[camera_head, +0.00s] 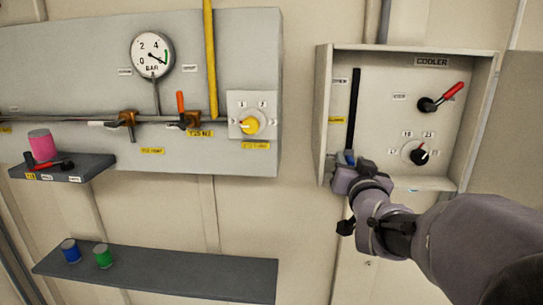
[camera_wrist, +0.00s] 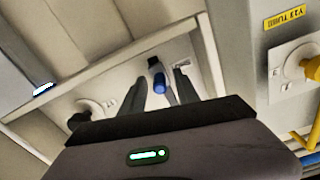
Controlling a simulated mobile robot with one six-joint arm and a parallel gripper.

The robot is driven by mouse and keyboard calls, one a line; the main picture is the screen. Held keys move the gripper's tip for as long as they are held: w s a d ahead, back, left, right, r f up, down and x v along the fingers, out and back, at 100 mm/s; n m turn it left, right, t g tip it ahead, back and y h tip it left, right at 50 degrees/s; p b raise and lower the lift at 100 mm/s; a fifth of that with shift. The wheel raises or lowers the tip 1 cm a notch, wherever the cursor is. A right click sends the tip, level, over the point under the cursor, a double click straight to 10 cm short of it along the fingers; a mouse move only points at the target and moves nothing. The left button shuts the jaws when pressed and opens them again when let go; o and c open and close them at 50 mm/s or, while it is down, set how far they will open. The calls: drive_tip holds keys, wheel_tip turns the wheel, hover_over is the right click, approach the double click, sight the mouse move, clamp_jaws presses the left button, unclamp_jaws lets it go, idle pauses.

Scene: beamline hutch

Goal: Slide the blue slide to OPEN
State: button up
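The blue slide (camera_head: 349,157) sits at the lower end of a black vertical slot (camera_head: 354,105) on the left of the cooler panel. Small labels stand left of the slot, too small to read for sure. My gripper (camera_head: 347,168) is at the slide, partly covering it. In the wrist view the blue slide (camera_wrist: 160,84) shows as a knob between the two fingers of my gripper (camera_wrist: 160,77). A gap shows on each side of the knob, so the fingers are open around it. Whether a finger touches it lightly, I cannot tell.
The cooler box (camera_head: 325,120) has raised walls around the panel. A red-handled lever (camera_head: 441,98) and a black dial (camera_head: 418,155) lie right of the slot. A pipe panel with a gauge (camera_head: 152,54) and shelves (camera_head: 160,273) are at left.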

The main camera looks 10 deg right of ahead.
drive_tip(key=shift+s, duration=0.1)
clamp_jaws()
idle(1.3)
